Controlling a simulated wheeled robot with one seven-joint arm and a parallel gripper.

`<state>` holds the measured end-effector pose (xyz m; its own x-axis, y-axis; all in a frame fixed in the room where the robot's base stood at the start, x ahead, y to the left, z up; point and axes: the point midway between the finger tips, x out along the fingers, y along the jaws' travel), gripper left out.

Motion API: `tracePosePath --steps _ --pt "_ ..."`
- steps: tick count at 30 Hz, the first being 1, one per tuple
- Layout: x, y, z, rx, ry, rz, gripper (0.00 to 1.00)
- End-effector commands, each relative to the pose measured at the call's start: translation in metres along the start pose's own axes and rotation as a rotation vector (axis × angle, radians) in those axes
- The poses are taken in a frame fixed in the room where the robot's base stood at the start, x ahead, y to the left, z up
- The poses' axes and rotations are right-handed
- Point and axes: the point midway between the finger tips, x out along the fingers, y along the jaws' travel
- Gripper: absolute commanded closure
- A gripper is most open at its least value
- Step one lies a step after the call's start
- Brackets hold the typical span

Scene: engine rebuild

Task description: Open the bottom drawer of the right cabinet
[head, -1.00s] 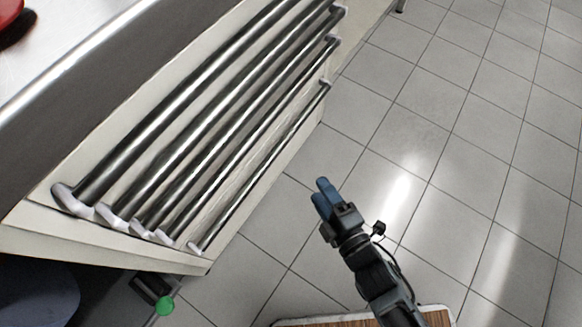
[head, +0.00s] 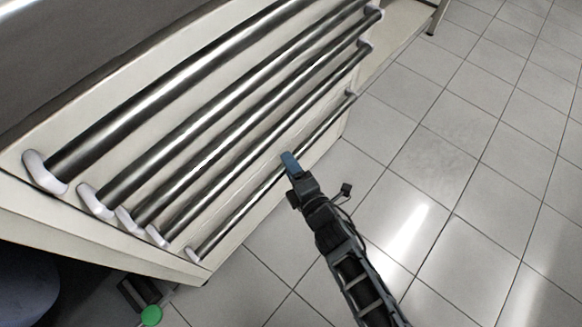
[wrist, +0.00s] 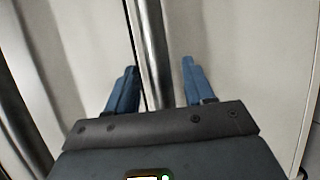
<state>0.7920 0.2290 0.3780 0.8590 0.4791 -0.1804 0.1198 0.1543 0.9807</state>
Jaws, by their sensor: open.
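The cabinet (head: 185,268) fills the left of the head view, with several long metal bar handles stacked on its pale drawer fronts. The lowest bar handle (head: 238,209) is the bottom drawer's. That drawer looks closed. My gripper (head: 290,161) is open, its blue fingers at about the middle of this lowest bar. In the wrist view, a metal bar handle (wrist: 152,35) runs between the two spread fingers of my gripper (wrist: 158,75). It passes nearer the left finger, and the fingers do not appear to be pressed on it. The bar's lower part is hidden behind my gripper body.
Another bar handle (wrist: 18,110) shows at the left of the wrist view. The tiled floor (head: 440,150) to the right of the cabinet is clear. A dark object with a green round end (head: 151,315) is below the cabinet's left corner.

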Motion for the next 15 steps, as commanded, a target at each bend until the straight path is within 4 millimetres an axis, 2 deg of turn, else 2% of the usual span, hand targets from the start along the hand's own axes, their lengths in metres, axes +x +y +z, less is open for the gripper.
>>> tracePosePath --steps 10,15 --pt "0.0039 0.0002 0.0002 0.000 -0.001 0.000 0.48" --pt "0.0038 0.0002 0.0002 0.000 -0.001 0.000 0.65"
